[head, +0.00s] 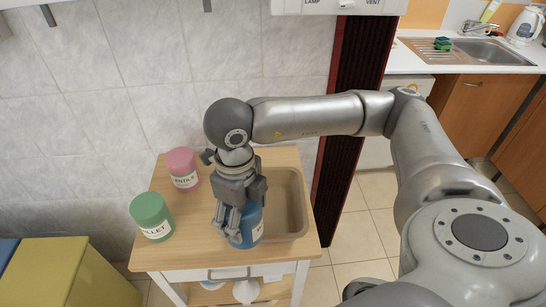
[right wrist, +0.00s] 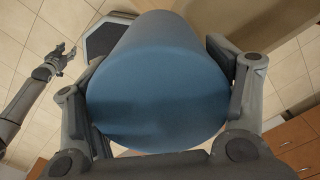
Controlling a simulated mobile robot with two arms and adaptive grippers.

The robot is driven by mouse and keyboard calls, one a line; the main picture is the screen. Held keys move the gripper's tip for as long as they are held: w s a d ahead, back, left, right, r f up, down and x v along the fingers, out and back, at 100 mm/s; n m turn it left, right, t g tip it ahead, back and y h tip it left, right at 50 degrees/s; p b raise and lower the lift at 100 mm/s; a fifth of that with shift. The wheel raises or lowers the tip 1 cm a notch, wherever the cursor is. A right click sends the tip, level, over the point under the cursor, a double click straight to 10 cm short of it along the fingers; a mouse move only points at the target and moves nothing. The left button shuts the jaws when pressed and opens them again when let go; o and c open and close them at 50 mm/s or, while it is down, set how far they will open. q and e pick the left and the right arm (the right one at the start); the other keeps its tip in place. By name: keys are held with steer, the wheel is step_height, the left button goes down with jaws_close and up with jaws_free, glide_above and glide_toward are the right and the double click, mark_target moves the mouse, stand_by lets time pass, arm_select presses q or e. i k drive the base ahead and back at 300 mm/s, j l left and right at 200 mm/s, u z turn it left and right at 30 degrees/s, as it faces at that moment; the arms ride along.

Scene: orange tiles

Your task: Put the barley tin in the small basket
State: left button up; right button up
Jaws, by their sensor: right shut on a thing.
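A blue tin (head: 248,232) is held in my right gripper (head: 238,208), which is shut around its sides from above. Its white label is mostly hidden, so I cannot read it. The blue tin fills the middle of the right wrist view (right wrist: 155,85) between the two fingers. A tan, open basket-like container (head: 290,205) is set at the right side of the wooden trolley top; the tin is at its left side in the head view. I cannot tell whether the tin touches the trolley. My left gripper (right wrist: 62,62) shows in the right wrist view, empty, with fingers apart.
A green tin (head: 151,215) labelled "...LLET" and a pink tin (head: 182,168) labelled "...ENTIL..." stand on the left of the trolley top (head: 190,245). A tiled wall is behind. A yellow box (head: 70,275) is at the lower left. White items sit on the lower shelf.

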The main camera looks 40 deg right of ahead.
mark_target(273, 210)
steer(key=k+l+u, duration=0.35)
steer(key=l, duration=0.2)
steer(key=k+l+u, duration=0.2)
steer(key=l+u, duration=0.2)
steer(key=l, duration=0.15)
steer(key=k+l+u, duration=0.35)
